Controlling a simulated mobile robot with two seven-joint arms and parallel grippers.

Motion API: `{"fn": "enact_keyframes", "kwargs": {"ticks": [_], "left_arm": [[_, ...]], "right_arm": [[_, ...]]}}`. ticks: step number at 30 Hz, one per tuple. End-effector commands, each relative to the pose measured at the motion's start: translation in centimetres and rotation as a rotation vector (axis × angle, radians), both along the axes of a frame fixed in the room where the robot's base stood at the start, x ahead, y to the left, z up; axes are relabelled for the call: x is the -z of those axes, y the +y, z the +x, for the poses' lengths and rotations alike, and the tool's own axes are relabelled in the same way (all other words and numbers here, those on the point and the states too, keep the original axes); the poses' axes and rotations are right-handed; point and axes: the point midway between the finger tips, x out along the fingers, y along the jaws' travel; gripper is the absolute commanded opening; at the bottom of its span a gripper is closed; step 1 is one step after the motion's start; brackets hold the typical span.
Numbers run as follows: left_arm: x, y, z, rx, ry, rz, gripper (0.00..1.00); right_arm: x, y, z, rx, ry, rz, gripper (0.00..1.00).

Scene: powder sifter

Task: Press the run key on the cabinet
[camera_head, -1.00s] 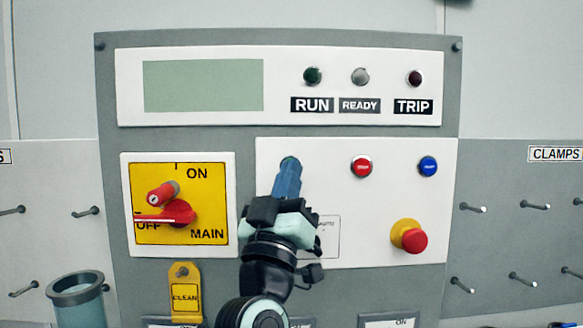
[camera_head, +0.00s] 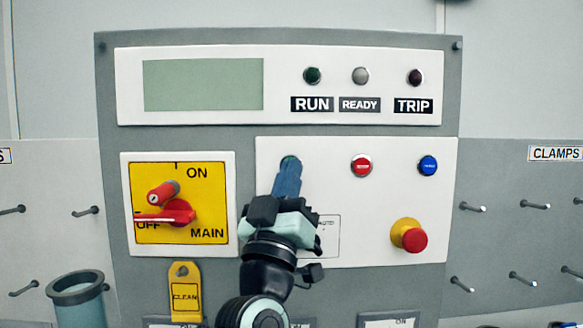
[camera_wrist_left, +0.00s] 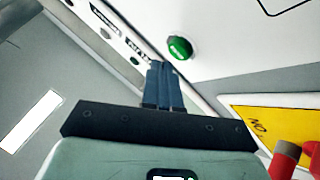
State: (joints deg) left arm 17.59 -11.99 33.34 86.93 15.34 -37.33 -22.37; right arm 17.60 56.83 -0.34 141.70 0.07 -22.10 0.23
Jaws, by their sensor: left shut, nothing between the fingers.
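The green run key (camera_wrist_left: 180,47) shows on the white panel in the left wrist view. In the head view my gripper covers nearly all of it, leaving only a sliver of green. My left gripper (camera_head: 290,163) is shut and empty, its blue fingers pointing at the panel. In the left wrist view its fingertips (camera_wrist_left: 162,68) are close beside the key's lower left edge. I cannot tell whether they touch it. The cabinet (camera_head: 280,131) has a dark green lamp (camera_head: 312,75) above the RUN label. My right gripper is not in view.
A red button (camera_head: 361,166), a blue button (camera_head: 428,166) and a red mushroom button (camera_head: 411,236) are right of my gripper. A yellow main switch (camera_head: 205,205) with a red handle is to the left. A yellow CLEAN tag (camera_head: 185,297) hangs below it.

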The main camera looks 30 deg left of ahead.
Motion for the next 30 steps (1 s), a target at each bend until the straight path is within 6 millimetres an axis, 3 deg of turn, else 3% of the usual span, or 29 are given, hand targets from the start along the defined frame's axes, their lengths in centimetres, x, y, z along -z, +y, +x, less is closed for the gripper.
{"fn": "enact_keyframes", "kwargs": {"ticks": [30], "left_arm": [[0.01,0.41,0.74,0.0,0.001,0.0,0.0]], "right_arm": [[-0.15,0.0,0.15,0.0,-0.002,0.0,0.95]]}}
